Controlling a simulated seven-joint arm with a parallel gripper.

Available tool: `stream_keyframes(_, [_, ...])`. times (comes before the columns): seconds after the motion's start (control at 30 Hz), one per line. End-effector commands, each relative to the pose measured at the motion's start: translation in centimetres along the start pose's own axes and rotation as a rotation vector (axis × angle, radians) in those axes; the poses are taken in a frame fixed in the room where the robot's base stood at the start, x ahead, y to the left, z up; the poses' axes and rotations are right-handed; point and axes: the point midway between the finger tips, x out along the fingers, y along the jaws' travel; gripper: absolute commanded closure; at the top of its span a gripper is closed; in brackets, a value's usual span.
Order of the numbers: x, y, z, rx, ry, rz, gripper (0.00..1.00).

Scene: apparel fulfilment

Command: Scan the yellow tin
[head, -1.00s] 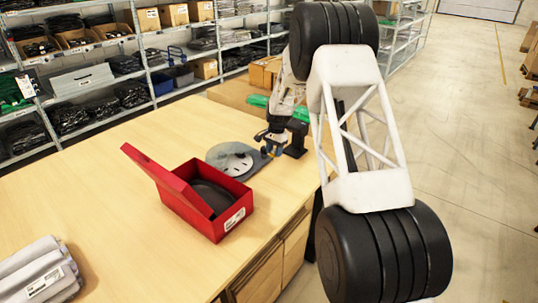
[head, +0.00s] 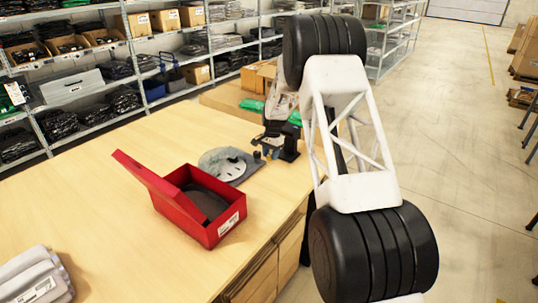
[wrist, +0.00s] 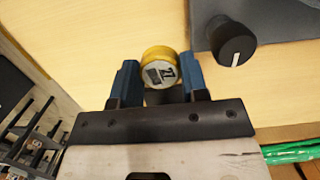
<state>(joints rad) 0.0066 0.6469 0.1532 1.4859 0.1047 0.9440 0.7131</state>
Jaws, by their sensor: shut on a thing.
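The yellow tin (wrist: 159,52) is between the blue fingers of my gripper (wrist: 160,72) in the wrist view. Its round end, with a label and dark print, faces the camera. The fingers are shut on its two sides. In the head view my gripper (head: 260,146) is small, at the far right part of the table, between the grey disc and a black stand (head: 289,147). The tin cannot be made out there. I cannot tell for sure whether the black stand is a scanner.
A grey disc (head: 225,158) on a dark plate lies beside my gripper. A black knob (wrist: 232,43) on a grey plate is right of the tin. An open red box (head: 215,234) stands nearer on the table (head: 110,230). Grey folded packs (head: 32,280) lie front left.

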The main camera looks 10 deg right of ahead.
Motion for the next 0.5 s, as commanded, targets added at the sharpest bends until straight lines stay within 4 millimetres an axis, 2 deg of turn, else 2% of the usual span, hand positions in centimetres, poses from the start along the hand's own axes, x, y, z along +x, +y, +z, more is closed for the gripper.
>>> stream_keyframes(0.5, [2.1,0.0,-4.1,0.001,-0.001,0.001,0.82])
